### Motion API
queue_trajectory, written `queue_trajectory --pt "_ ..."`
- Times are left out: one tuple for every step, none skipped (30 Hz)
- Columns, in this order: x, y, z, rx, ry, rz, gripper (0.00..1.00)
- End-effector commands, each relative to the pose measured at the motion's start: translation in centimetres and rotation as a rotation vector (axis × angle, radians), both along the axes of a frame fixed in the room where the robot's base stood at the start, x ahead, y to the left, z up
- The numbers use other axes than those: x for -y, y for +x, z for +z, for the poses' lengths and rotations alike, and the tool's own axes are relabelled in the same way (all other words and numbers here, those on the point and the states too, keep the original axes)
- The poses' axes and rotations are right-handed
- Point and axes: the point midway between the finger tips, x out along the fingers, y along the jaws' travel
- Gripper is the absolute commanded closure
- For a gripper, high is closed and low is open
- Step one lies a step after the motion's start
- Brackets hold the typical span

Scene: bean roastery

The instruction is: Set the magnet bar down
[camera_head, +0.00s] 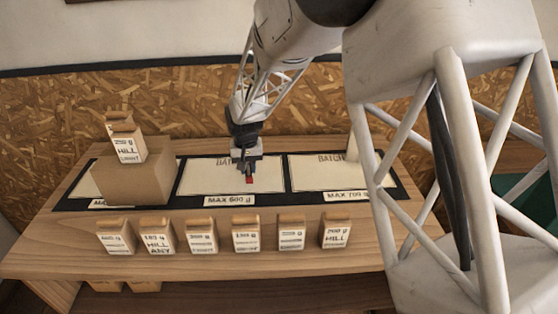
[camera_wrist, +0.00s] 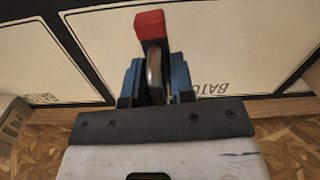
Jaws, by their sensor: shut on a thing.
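The magnet bar has a red end (camera_wrist: 150,25) and a grey body (camera_wrist: 155,65). My gripper (camera_wrist: 156,80) is shut on it, with a blue fingertip on either side of the grey part. In the head view my gripper (camera_head: 245,166) points down over the middle panel of the batch board, marked MAX 600 g (camera_head: 205,178). The bar's red end (camera_head: 250,179) shows just below the fingers. Whether the bar touches the panel or hangs just above it, I cannot tell.
A brown box (camera_head: 130,180) with labelled packs (camera_head: 126,140) on top covers much of the left panel. Several labelled bags (camera_head: 246,236) stand in a row along the table's front (camera_head: 60,245). The right panel (camera_head: 315,172) looks mostly bare, with a pale upright object (camera_head: 352,149) behind.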

Motion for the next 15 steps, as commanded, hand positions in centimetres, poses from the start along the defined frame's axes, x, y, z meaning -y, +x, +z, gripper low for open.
queue_trajectory --pt "0.6 0.1 0.0 0.001 0.000 -0.013 1.00" --pt "1.0 0.1 0.1 0.001 0.000 -0.022 1.00" --pt "1.6 0.1 0.1 0.001 0.000 -0.037 1.00" --pt "2.1 0.2 0.1 0.000 0.000 -0.050 1.00" --pt "2.6 0.2 0.1 0.000 0.000 -0.063 1.00" --pt "3.4 0.2 0.1 0.000 0.000 -0.082 1.00" --pt "4.0 0.3 0.1 0.000 0.000 -0.098 1.00" --pt "4.7 0.3 0.1 0.000 0.000 -0.114 1.00" --pt "5.5 0.3 0.2 0.001 0.000 -0.138 1.00" --pt "6.3 0.3 0.2 0.001 0.000 -0.155 1.00" --pt "7.0 0.3 0.2 0.002 0.000 -0.174 1.00" --pt "7.9 0.3 0.3 0.002 0.000 -0.200 1.00" --pt "8.7 0.3 0.3 0.002 0.000 -0.219 1.00" --pt "9.5 0.3 0.3 0.002 0.000 -0.238 1.00" --pt "10.4 0.2 0.2 0.001 0.000 -0.263 1.00"
